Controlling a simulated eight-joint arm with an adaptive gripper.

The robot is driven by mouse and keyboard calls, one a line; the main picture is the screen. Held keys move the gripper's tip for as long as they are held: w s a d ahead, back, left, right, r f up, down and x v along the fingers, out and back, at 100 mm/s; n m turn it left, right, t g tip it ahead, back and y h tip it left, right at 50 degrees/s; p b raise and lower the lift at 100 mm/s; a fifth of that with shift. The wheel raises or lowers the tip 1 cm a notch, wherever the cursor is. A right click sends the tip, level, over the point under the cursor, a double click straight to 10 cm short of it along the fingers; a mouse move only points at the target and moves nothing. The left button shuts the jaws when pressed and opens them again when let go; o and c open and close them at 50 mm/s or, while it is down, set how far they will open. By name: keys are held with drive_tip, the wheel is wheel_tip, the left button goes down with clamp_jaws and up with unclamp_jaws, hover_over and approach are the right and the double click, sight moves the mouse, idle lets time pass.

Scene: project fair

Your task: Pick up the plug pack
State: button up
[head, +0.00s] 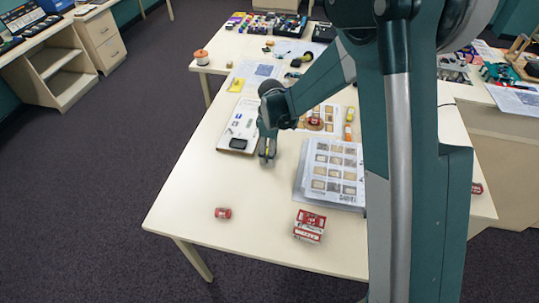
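I cannot tell for sure which thing is the plug pack. A red and white printed pack (309,225) lies near the front edge of the long pale table. A small red item (223,213) lies to its left. A small black block (238,144) lies on a white board on the table's left side. My gripper (267,157) points down just right of that board, above or near the table top, apart from the red and white pack. Its fingers look close together, but they are too small to tell open from shut. My arm hides part of the table's right side.
A stack of printed sheets (331,173) lies right of my gripper. Behind it are a brown round piece (314,123) and small bright items. An orange spool (201,57) stands at the far left. The front left of the table (185,190) is clear.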

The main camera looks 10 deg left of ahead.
idle(0.4)
drive_tip(key=c, duration=1)
drive_tip(key=shift+c, duration=0.2)
drive_tip(key=shift+r, duration=0.1)
wheel_tip(320, 180, up, 10)
idle(0.5)
